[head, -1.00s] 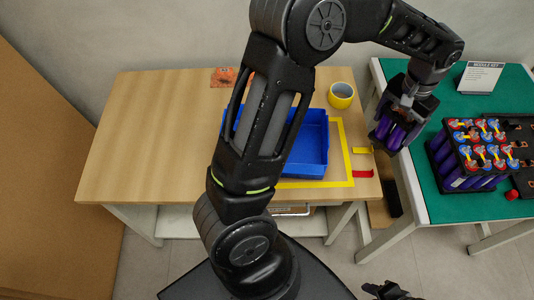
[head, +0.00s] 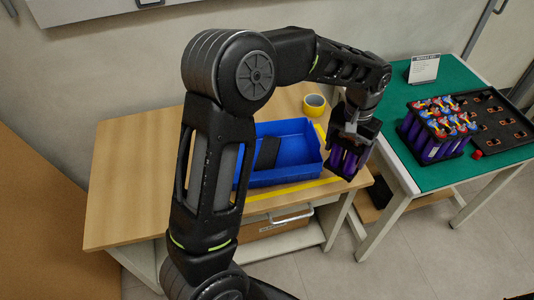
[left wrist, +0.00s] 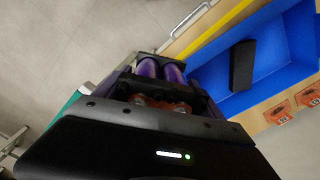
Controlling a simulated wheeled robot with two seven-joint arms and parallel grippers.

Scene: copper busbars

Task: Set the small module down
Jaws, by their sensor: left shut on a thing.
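My left gripper (head: 356,130) is shut on the small module, a black-framed block of purple cells (head: 346,162). It holds the module raised near the right front corner of the blue bin (head: 300,165). In the left wrist view, the purple cells (left wrist: 160,70) show beyond the gripper body, with the blue bin (left wrist: 292,52) to their right. A black block (head: 267,153) lies in the bin. The module's underside is hidden. My right gripper cannot be made out.
The wooden table (head: 125,190) has yellow tape (head: 290,188) along the bin's front and a yellow roll (head: 314,104) behind. On the green-topped table (head: 425,177) stand a larger module (head: 438,128), a black tray (head: 500,125), a sign (head: 424,68) and a red piece (head: 477,154). The wooden table's left is clear.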

